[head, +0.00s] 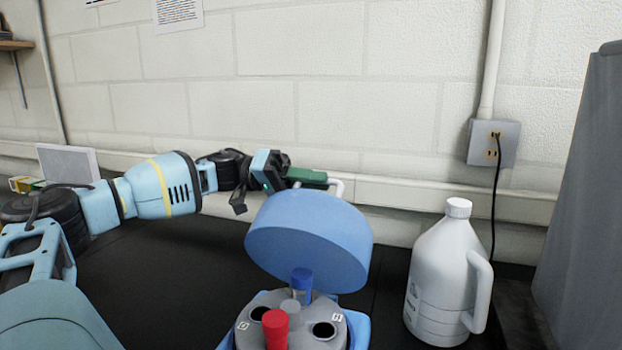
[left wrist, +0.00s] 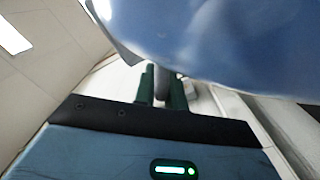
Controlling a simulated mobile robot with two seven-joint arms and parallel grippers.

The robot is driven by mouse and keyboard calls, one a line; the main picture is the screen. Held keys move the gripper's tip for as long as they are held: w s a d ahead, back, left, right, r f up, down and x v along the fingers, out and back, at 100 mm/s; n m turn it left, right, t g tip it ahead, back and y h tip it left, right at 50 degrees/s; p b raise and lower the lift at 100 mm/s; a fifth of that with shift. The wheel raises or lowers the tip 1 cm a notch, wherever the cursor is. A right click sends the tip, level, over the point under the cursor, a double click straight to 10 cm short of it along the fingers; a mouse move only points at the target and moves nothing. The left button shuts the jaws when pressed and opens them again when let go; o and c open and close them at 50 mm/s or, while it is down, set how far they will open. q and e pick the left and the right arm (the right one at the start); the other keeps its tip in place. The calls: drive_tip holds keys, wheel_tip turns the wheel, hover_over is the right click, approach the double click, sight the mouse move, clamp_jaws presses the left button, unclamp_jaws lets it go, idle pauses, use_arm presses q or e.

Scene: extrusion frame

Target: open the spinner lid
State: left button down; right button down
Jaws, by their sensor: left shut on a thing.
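The spinner (head: 290,320) stands on the black bench at the bottom centre. Its blue lid (head: 310,240) is raised and tilted up at the back, showing the rotor area below. A red-capped tube (head: 275,328) and a blue-capped tube (head: 302,282) stand in the grey rotor, which also has open holes. My left gripper (head: 318,178) is behind the lid's top edge, its green fingers shut on the pale lid handle (head: 337,188). In the left wrist view the handle (left wrist: 160,86) sits between the fingers, with the lid (left wrist: 220,45) above. My right gripper is not in view.
A white jug (head: 440,275) stands right of the spinner. A wall outlet (head: 493,143) with a black cord is behind it. The block wall is close behind my left gripper. A grey object (head: 585,200) rises at the far right.

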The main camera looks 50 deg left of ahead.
use_arm(q)
drive_tip(key=shift+w+a+f, duration=0.15)
drive_tip(key=shift+w+a, duration=0.05)
drive_tip(key=shift+w, duration=0.1)
drive_tip(key=shift+n, duration=0.3)
drive_tip(key=c, duration=1.5)
unclamp_jaws()
